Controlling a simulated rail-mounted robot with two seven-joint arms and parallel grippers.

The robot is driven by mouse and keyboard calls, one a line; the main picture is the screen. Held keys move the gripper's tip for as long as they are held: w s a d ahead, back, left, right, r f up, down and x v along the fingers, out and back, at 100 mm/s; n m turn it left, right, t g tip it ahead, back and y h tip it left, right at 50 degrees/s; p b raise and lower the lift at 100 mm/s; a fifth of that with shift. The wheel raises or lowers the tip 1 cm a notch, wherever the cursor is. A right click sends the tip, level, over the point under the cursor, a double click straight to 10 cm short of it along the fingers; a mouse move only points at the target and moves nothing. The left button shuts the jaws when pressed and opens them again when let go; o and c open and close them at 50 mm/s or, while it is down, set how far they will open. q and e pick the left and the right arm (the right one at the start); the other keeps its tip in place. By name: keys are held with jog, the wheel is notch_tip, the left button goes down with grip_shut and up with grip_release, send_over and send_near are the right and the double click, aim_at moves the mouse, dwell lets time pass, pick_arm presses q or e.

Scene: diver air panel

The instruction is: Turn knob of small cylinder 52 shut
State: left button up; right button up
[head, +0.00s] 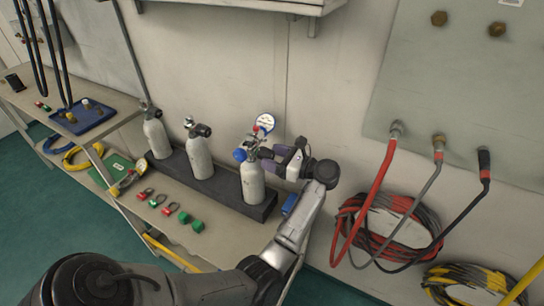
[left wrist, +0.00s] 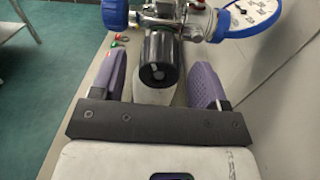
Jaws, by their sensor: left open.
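Three small grey cylinders stand upright in a dark rack (head: 228,198) by the wall: a left one (head: 157,137), a middle one (head: 199,158) and a right one (head: 253,184). I cannot read their numbers, so I cannot tell which is 52. The right one carries a blue-knobbed fitting (head: 240,154) and a round gauge (head: 265,122). My left gripper (head: 272,158) is at its valve. In the left wrist view the open purple fingers (left wrist: 160,78) stand either side of a black valve knob (left wrist: 158,58), with gaps visible on both sides. My right gripper is not in view.
A blue tray (head: 84,118) sits on the left shelf. Red and green small parts (head: 170,208) lie on the bench before the rack. Red, grey and black hoses (head: 371,200) hang from the wall panel at right, near coiled hoses (head: 400,237).

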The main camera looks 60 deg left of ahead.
pick_arm(q)
jog(key=shift+s+a, duration=0.15)
jog(key=shift+a, duration=0.1)
jog(key=c, duration=0.9)
jog(key=shift+m, duration=0.3)
